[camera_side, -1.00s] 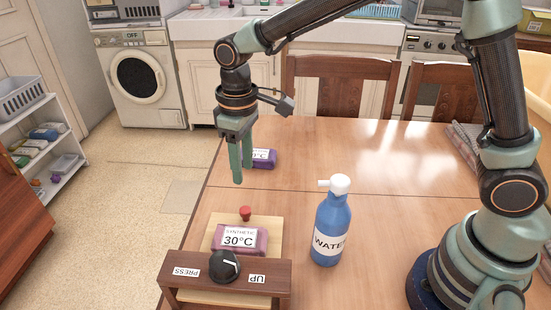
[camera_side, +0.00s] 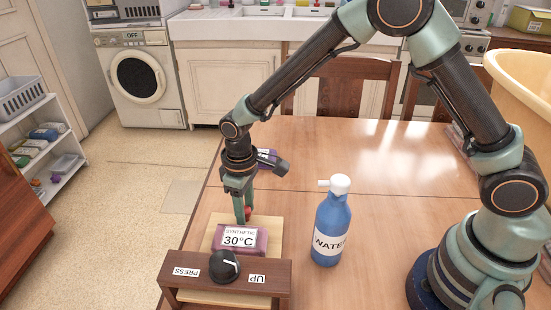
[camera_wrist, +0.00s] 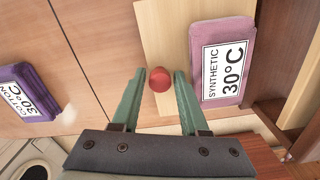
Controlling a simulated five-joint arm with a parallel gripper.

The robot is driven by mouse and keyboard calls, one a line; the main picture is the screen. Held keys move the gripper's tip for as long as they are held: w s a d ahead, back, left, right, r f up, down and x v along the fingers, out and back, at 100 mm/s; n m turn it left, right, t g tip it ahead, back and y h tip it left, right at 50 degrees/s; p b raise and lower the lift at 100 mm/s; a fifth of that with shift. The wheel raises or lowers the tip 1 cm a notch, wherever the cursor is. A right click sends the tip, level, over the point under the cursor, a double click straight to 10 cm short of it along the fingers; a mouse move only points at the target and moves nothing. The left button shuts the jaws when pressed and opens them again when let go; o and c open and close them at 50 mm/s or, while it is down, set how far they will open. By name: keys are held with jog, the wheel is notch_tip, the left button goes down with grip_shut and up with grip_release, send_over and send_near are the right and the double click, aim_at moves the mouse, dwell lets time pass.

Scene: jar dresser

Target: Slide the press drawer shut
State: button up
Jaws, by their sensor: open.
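The press drawer (camera_side: 218,246) is a light wooden board that extends out from the far side of the brown press frame (camera_side: 190,272). A red knob (camera_wrist: 160,79) stands near the drawer's outer end. A mauve cloth block (camera_side: 228,239) labelled SYNTHETIC 30°C lies on the drawer, close to the frame. My gripper (camera_side: 244,218) is open and low over the drawer's outer end. In the wrist view, my gripper's fingers (camera_wrist: 163,80) stand on either side of the red knob, with small gaps visible. Whether they touch it is unclear.
A blue WATER spray bottle (camera_side: 332,228) stands right of the press. A purple COTTON 30°C block (camera_wrist: 28,91) lies behind my gripper on the table. A black dial (camera_side: 224,266) sits on the frame between PRESS and UP labels. A tan tub edge (camera_side: 520,75) shows at the right.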

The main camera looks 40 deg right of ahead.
grip_shut()
dwell(1.5)
